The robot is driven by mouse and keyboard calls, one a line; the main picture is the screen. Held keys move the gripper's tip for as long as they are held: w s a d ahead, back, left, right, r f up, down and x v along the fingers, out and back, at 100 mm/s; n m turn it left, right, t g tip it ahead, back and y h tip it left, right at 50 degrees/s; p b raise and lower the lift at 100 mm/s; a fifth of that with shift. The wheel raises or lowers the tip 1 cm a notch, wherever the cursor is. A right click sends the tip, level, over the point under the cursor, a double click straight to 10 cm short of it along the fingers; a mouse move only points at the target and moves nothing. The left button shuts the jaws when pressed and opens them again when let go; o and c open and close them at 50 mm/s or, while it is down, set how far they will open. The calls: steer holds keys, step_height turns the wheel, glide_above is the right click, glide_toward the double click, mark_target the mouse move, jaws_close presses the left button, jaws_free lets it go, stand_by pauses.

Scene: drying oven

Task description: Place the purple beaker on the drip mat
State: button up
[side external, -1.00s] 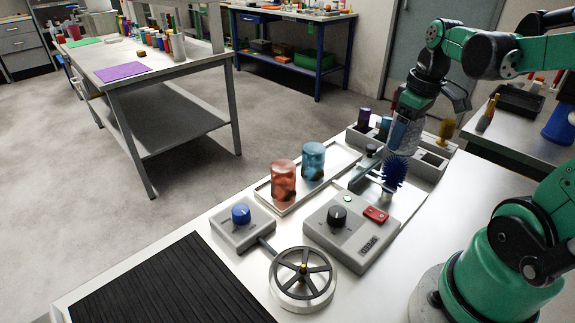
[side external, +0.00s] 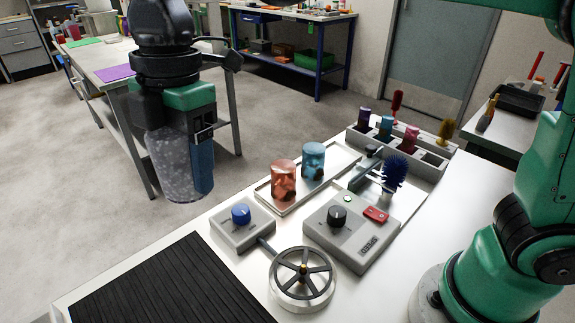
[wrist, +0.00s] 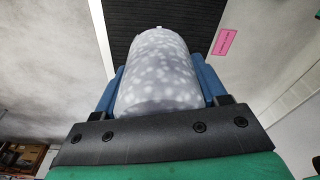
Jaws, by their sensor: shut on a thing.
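My gripper (side external: 184,168) is shut on the purple beaker (side external: 170,172), which looks greyish lavender with pale spots. The blue fingers grip its sides, and it hangs about upright in the air at the left of the side view. The drip mat (side external: 165,285) is the black ribbed mat at the table's front left, and its surface is bare. In the side view the beaker appears above and behind the mat, not touching it. In the wrist view the beaker (wrist: 158,75) fills the middle between the fingers, with part of the mat (wrist: 120,32) beyond it.
A red-orange beaker (side external: 283,180) and a blue beaker (side external: 313,160) stand on a white tray (side external: 342,161). Beside the mat are a blue-knob box (side external: 243,228), a handwheel (side external: 302,281) and a control box (side external: 350,235). A blue brush (side external: 394,172) and a slotted rack (side external: 432,165) stand behind.

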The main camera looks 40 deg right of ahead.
steer(key=s+a+n, duration=0.2)
steer(key=a, duration=0.1)
glide_above(207, 303)
steer(key=f, duration=1.5)
steer(key=shift+w+d+f, duration=0.1)
steer(key=shift+d+f, duration=0.1)
steer(key=shift+f, duration=2.15)
steer(key=shift+f, duration=0.1)
steer(key=o, duration=1.3)
steer(key=shift+c, duration=0.2)
